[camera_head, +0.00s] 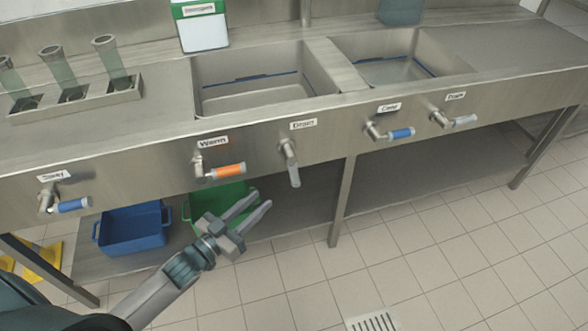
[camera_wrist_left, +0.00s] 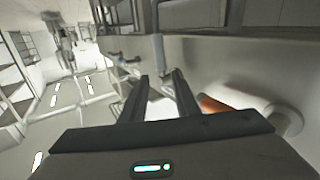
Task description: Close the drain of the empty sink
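The left sink (camera_head: 215,96) and the right sink (camera_head: 345,72) are steel basins with blue lines inside; I cannot tell clearly whether either holds water. Below the left sink, a pale grey drain lever (camera_head: 293,170) under a "Drain" label hangs down. The right drain lever (camera_head: 462,120) points sideways to the right. My left gripper (camera_head: 261,199) is open and empty, below and left of the hanging lever and apart from it. In the left wrist view the fingers (camera_wrist_left: 161,80) are spread, with a pale lever (camera_wrist_left: 158,50) beyond their tips. My right gripper is out of view.
The orange warm handle (camera_head: 228,171) is close above my left gripper. Blue handles sit at the right (camera_head: 401,133) and far left (camera_head: 74,205). A green bin (camera_head: 200,205) and blue bin (camera_head: 131,230) stand on the lower shelf. A table leg (camera_head: 342,200) is to the right.

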